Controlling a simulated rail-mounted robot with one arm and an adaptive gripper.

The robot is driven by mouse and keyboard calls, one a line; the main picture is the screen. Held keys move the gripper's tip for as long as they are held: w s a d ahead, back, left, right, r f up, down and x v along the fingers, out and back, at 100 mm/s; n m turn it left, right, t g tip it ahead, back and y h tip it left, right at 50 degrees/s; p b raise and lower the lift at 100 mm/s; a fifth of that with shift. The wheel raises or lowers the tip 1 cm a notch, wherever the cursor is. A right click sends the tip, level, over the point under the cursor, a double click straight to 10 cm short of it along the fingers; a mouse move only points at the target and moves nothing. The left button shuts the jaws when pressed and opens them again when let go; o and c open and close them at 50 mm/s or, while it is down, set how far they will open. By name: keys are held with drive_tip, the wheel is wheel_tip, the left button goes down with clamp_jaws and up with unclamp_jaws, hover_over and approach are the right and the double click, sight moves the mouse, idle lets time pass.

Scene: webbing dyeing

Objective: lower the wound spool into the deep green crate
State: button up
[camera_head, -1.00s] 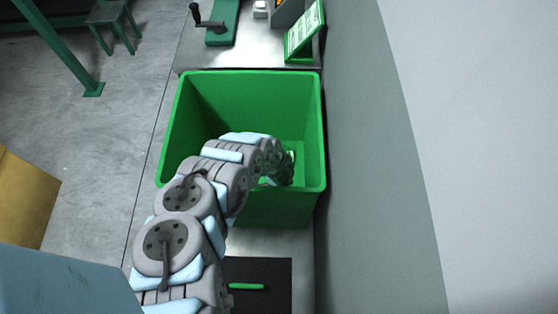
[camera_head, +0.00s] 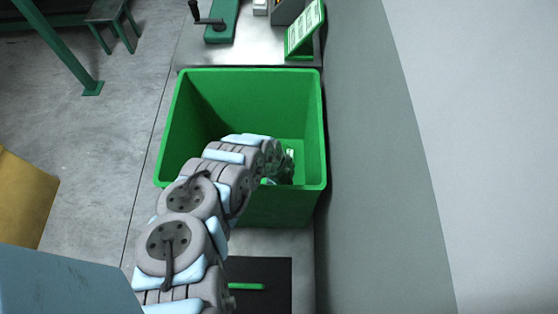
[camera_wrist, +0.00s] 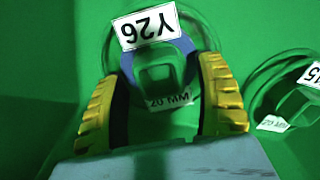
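The deep green crate (camera_head: 255,210) stands in the middle of the head view, and my arm reaches down into it. In the wrist view my gripper (camera_wrist: 162,75) has its yellow fingers apart, one on each side of a spool. The spool (camera_wrist: 183,50) has a clear flange, a blue band, a white "Y26" label and a "20 MM" marking. I cannot tell whether the fingers press on it or whether it rests on the crate floor. In the head view my arm hides most of the gripper and spool.
A second clear spool (camera_wrist: 262,85) with white labels lies to the right in the crate, close to my right finger. Beyond the crate are a green sign (camera_head: 304,32) and a crank device (camera_head: 218,20). A dark mat (camera_head: 262,272) with a green bar lies on the near side.

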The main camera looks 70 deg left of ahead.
drive_tip(key=shift+r, duration=2.5)
drive_tip(key=shift+a+r, duration=0.1)
drive_tip(key=shift+r, duration=0.25)
wheel_tip(320, 180, up, 6)
drive_tip(key=shift+r, duration=0.15)
drive_tip(key=shift+w+f, duration=0.1)
drive_tip(key=shift+f, duration=3)
drive_tip(key=shift+f, duration=0.1)
